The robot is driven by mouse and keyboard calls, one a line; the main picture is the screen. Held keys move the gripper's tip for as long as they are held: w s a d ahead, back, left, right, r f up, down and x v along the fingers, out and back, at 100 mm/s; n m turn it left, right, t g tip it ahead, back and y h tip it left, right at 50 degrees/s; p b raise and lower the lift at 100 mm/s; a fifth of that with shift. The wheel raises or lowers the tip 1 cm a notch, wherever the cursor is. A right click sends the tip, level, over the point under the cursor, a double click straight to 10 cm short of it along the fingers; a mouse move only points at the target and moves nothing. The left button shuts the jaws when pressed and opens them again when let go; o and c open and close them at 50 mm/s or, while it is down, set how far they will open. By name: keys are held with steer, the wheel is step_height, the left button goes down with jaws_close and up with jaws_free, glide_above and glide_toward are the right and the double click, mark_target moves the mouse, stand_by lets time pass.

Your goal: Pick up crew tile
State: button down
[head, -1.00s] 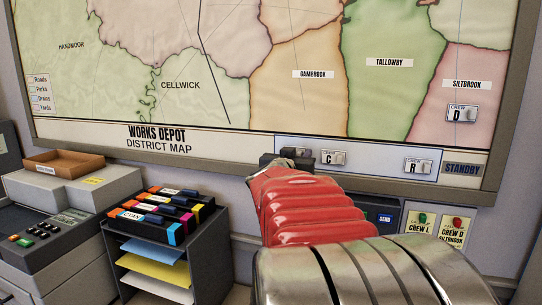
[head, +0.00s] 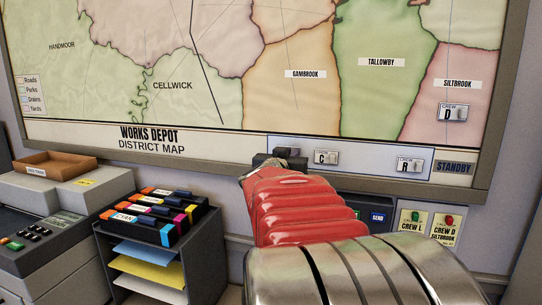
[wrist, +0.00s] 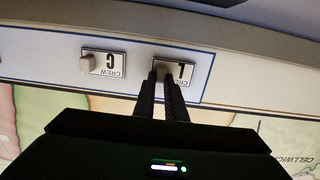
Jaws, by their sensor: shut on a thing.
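My gripper (wrist: 168,85) is shut on the crew L tile (wrist: 186,74), by its knob, in the wrist view, where the lettering is upside down. The tile looks still against the pale standby strip (wrist: 35,45); I cannot tell if there is a gap. In the head view my gripper (head: 277,160) is at the left end of the strip and hides this tile. The crew C tile (head: 325,157) is just right of it, and also shows in the wrist view (wrist: 102,62). The crew R tile (head: 409,165) is farther right. The crew D tile (head: 453,112) is on Siltbrook.
The district map (head: 200,85) fills the wall above. Below are a rack (head: 165,235) with coloured cartridges and paper, a brown tray (head: 55,163) on a grey machine, and a panel with yellow crew L and crew D cards (head: 443,228).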

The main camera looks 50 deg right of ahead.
steer(key=shift+s+a+r, duration=0.1)
steer(key=shift+a+r, duration=0.1)
steer(key=shift+r, duration=0.3)
step_height(320, 180, up, 6)
steer(key=f+v, duration=0.1)
steer(key=v, duration=1.8)
steer(key=shift+a, duration=0.3)
steer(key=shift+s, duration=0.1)
